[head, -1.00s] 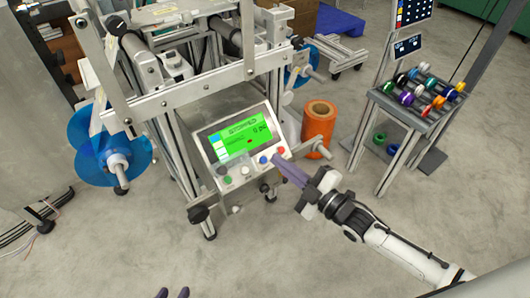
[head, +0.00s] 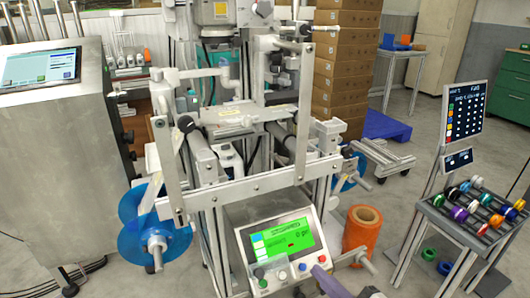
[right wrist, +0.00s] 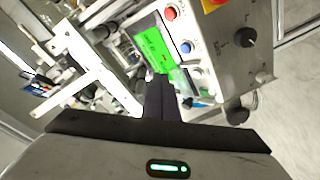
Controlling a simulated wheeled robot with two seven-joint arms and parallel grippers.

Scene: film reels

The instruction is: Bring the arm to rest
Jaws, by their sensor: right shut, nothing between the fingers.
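My right gripper (head: 325,279) shows at the bottom of the head view, its purple-grey fingers just right of the control panel. In the right wrist view its fingers (right wrist: 160,97) are shut together with nothing between them, and they overlap the panel's edge in the picture. I cannot tell whether they touch it. The control panel (head: 236,241) has a lit green screen (head: 283,239) and a row of colored buttons; the panel also shows in the right wrist view (right wrist: 215,50). My left gripper is out of the head view.
The film machine's metal frame (head: 243,188) stands behind the panel, with a blue reel (head: 133,238) at left. An orange roll (head: 362,232) stands right of the panel. A rack of colored spools (head: 462,230) is farther right. Open floor (head: 395,215) lies between roll and rack.

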